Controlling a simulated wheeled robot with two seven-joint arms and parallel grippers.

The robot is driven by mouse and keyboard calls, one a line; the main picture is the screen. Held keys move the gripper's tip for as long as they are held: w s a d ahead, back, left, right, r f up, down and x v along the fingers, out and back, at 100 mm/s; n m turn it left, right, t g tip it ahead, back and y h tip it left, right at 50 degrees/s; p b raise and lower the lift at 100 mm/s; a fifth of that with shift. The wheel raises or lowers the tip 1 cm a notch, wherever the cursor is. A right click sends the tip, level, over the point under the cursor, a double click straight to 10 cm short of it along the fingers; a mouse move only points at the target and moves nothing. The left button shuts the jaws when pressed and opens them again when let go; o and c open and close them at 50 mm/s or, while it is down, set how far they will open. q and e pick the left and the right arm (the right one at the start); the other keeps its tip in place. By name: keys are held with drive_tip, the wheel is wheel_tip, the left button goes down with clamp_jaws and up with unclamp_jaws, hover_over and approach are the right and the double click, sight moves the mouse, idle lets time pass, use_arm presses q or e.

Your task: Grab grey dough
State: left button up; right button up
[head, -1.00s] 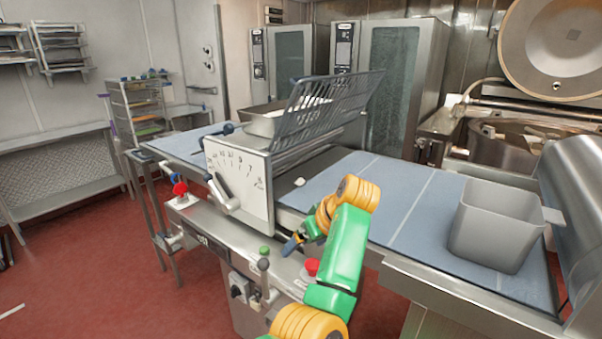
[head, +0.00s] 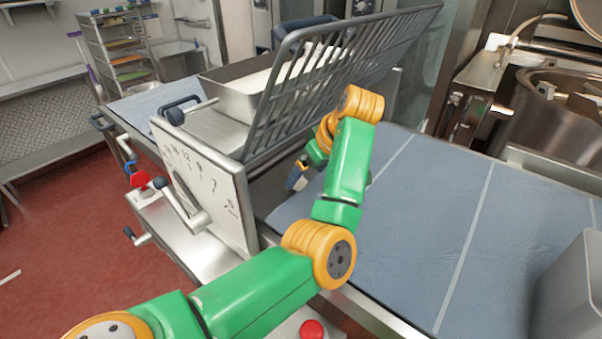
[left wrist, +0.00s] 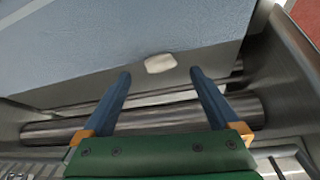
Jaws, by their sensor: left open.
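The dough (left wrist: 160,63), a small pale grey-white lump, lies on the blue-grey belt in the left wrist view. It is just past my left gripper's fingertips (left wrist: 161,74), between their lines, and not clasped. The two blue fingers are spread open. In the head view my left gripper (head: 297,178) points down over the belt beside the roller machine, and the dough is hidden there, apparently behind my arm. My right gripper is not in view.
The dough sheeter (head: 215,190) with its raised grille guard (head: 345,60) stands close beside my left gripper. Metal rollers (left wrist: 60,130) lie under the fingers. The belt (head: 430,210) is clear to the right, up to a grey bin (head: 572,300) at the right edge.

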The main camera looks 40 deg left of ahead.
sight(301, 181)
use_arm(q)
drive_tip(key=p+x, duration=0.1)
drive_tip(key=x, duration=0.2)
drive_tip(key=shift+s+a+f, duration=0.1)
drive_tip(key=shift+a+f, duration=0.15)
drive_tip(key=shift+f, duration=0.05)
drive_tip(key=shift+w+a+f, duration=0.15)
drive_tip(key=shift+w, duration=0.1)
drive_tip(key=c, duration=0.3)
drive_tip(key=shift+s+d, duration=0.25)
drive_tip(key=shift+d, duration=0.05)
drive_tip(key=c, duration=1.1)
drive_tip(key=shift+a, duration=0.15)
drive_tip(key=shift+w, duration=0.1)
